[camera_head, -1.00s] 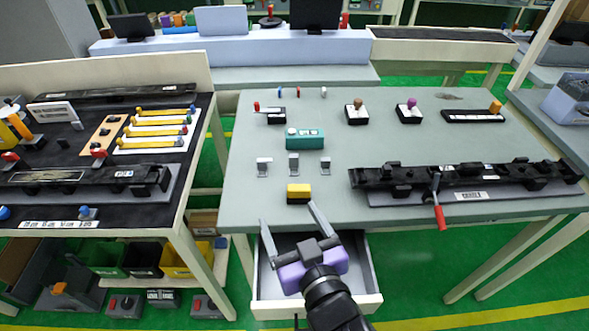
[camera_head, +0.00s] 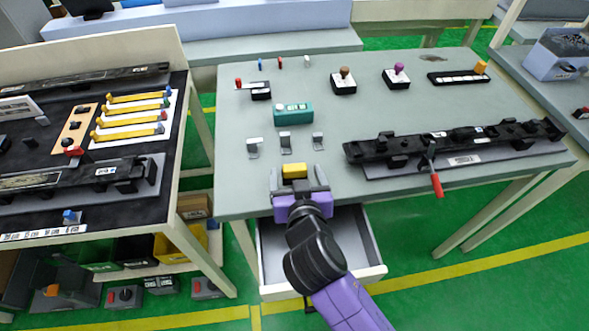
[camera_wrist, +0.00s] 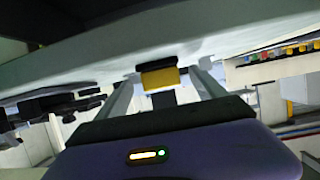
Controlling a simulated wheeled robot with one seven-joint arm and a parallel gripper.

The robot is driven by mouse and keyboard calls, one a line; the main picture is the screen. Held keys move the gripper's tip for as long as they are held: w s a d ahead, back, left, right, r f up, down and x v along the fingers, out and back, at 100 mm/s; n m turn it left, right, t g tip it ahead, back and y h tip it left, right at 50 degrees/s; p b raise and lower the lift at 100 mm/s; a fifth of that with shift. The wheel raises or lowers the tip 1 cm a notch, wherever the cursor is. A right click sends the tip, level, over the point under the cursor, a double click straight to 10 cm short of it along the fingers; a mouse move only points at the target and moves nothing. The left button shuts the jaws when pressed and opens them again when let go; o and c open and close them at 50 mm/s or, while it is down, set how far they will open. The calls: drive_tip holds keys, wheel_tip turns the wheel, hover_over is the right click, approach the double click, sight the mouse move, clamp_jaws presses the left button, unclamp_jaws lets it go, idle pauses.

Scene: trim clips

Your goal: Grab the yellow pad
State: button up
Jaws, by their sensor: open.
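The yellow pad (camera_head: 294,171) is a small yellow block with a dark part, lying near the front edge of the grey table (camera_head: 237,190). My gripper (camera_head: 298,180) is open, at the front edge of the table, with its two fingers reaching toward the pad from the near side. In the wrist view the yellow pad (camera_wrist: 160,78) shows between and just beyond the two fingers (camera_wrist: 165,88). Whether either finger touches the pad cannot be told.
Several small metal clips (camera_head: 286,145) stand behind the pad, with a teal box (camera_head: 293,114) farther back. A long black trim fixture (camera_head: 455,146) with a red-handled lever (camera_head: 436,184) lies to the right. An open drawer (camera_head: 376,272) is below my gripper.

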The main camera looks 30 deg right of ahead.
drive_tip(key=shift+x, duration=1.35)
drive_tip(key=shift+c, duration=0.4)
drive_tip(key=c, duration=1.4)
